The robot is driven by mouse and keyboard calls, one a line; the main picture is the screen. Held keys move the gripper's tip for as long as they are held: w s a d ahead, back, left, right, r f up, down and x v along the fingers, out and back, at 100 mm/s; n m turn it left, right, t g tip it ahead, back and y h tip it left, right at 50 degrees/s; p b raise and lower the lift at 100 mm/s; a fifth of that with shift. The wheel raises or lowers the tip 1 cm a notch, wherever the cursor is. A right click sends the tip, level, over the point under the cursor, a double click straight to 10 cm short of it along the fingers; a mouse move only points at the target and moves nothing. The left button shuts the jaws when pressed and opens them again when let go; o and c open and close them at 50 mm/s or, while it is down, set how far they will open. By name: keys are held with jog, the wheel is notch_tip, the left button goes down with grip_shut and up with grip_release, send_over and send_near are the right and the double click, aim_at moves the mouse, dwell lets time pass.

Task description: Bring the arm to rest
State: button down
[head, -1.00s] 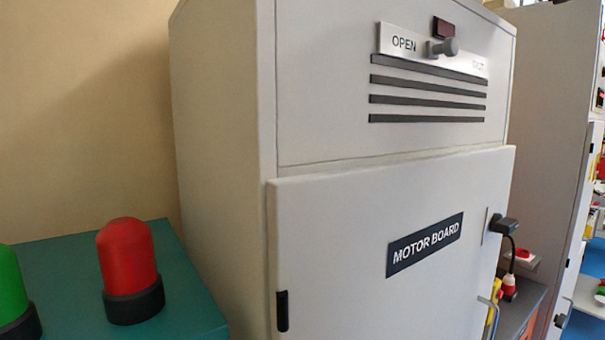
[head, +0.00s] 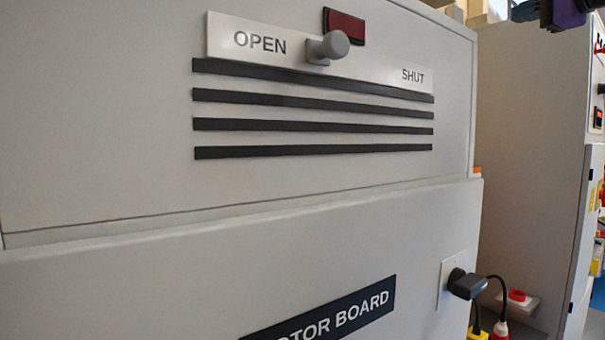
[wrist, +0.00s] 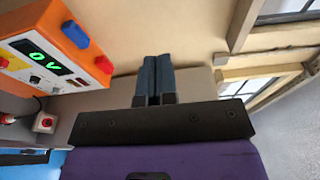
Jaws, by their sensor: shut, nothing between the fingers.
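My gripper (wrist: 157,62) shows in the wrist view with its two blue fingers side by side and closed, nothing between them. It points toward a pale grey surface and a beige wall. In the head view only a dark and purple part of my arm (head: 568,10) shows at the top right edge; the fingers are not visible there. The rest of the arm is out of view.
A grey MOTOR BOARD cabinet (head: 80,160) fills the head view, with a grey OPEN/SHUT knob (head: 328,46) and a black plug (head: 466,284). An orange meter (wrist: 58,45) reading 0V and a red button box (wrist: 45,122) stand left in the wrist view.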

jog(key=s+a+f+n+g+h, duration=0.1)
jog(key=s+a+f+n+g, duration=0.3)
jog(key=f, duration=0.7)
jog(key=s+a+f+n+g+h, duration=0.1)
jog(key=s+a+f+n+g, duration=0.15)
jog(key=s+a+f, duration=0.65)
jog(key=s+f+n+g+h, duration=0.1)
jog(key=s+f, duration=0.3)
jog(key=f, duration=0.4)
jog(key=s+f+n+g+h, duration=0.2)
jog(key=s+f, duration=0.3)
jog(key=f, duration=0.3)
jog(key=s+d+f+n+g+h, duration=0.1)
jog(key=s+f+n, duration=0.3)
jog(key=f, duration=0.4)
jog(key=shift+s+f+g+h, duration=0.35)
jog(key=shift+s+g+h, duration=0.1)
jog(key=shift+s+h, duration=0.1)
